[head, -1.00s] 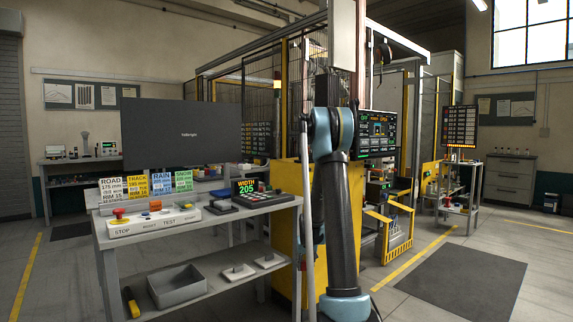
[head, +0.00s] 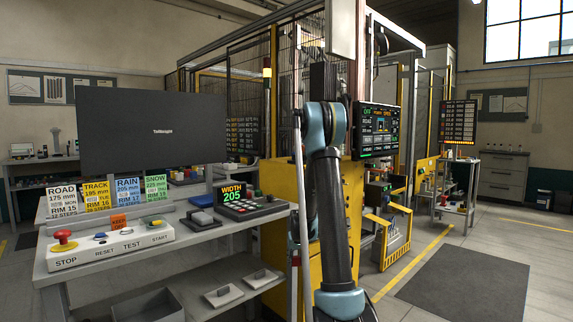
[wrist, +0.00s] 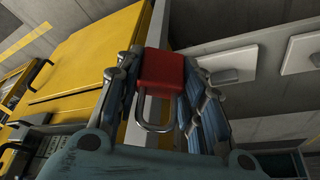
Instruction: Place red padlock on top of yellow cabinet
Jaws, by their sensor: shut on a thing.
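The red padlock (wrist: 161,72) shows in the wrist view, its body between the fingers of my gripper (wrist: 165,85) and its metal shackle hanging toward the palm. My gripper is shut on the padlock. In the head view the gripper and padlock are not visible; only my arm shows. The yellow cabinet (head: 344,225) stands behind my arm in the head view, partly hidden by it. It also shows in the wrist view as a yellow body with dark handles (wrist: 85,60), left of the padlock. The padlock is apart from the cabinet top, as far as I can tell.
A workbench (head: 165,251) with a button panel (head: 110,247), a monitor (head: 150,131) and coloured cards stands at the left. Its lower shelf holds a grey bin (head: 148,306) and white plates. A fenced machine is behind the cabinet. A dark floor mat (head: 465,282) lies on clear floor at right.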

